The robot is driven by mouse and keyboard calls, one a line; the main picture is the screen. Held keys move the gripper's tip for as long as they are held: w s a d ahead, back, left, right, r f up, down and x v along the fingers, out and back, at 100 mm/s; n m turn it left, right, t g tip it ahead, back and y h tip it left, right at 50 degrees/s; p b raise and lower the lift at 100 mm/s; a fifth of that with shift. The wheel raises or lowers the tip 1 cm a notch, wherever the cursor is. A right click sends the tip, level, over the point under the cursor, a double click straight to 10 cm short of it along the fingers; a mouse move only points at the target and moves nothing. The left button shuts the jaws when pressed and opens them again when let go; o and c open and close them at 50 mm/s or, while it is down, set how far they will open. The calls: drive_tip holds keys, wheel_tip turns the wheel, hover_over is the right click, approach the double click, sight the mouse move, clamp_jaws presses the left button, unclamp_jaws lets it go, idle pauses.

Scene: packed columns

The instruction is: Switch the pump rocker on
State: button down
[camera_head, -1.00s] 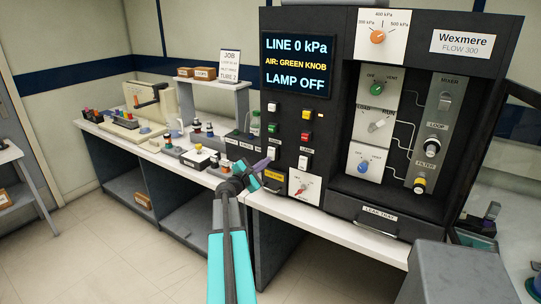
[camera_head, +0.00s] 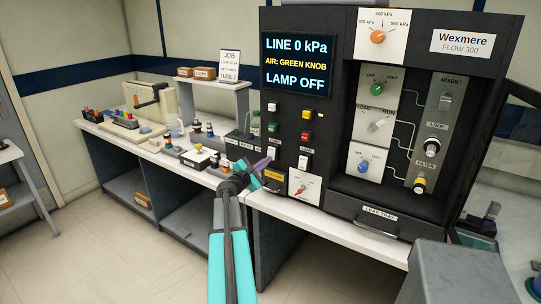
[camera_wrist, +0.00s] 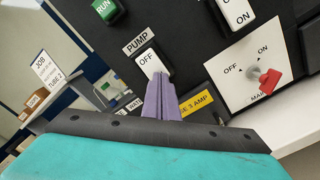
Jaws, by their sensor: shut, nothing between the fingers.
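The pump rocker (camera_wrist: 149,60) is a white switch under the PUMP label (camera_wrist: 139,42) on the black panel; in the wrist view its upper part reads OFF. My gripper (camera_wrist: 159,80) is shut and empty, its purple fingers pointing at the rocker's lower part and hiding it. Whether the tips touch it I cannot tell. In the head view my gripper (camera_head: 265,163) is at the lower left of the panel, and the pump rocker (camera_head: 271,152) is just above the fingertips, partly hidden. The panel's display (camera_head: 297,65) reads LINE 0 kPa, AIR: GREEN KNOB and LAMP OFF.
A second white rocker (camera_head: 303,162) is to the right. A red MAIN knob (camera_wrist: 268,81) and a yellow fuse label (camera_wrist: 197,105) are close below. Green, red and yellow buttons are above. The bench to the left holds small bottles and a rack. The floor in front is clear.

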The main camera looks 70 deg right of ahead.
drive_tip(key=shift+d, duration=0.3)
drive_tip(key=shift+a, duration=0.1)
drive_tip(key=b+v, duration=0.1)
drive_tip(key=v, duration=0.6)
drive_tip(key=shift+b, duration=0.4)
idle(0.7)
idle(0.5)
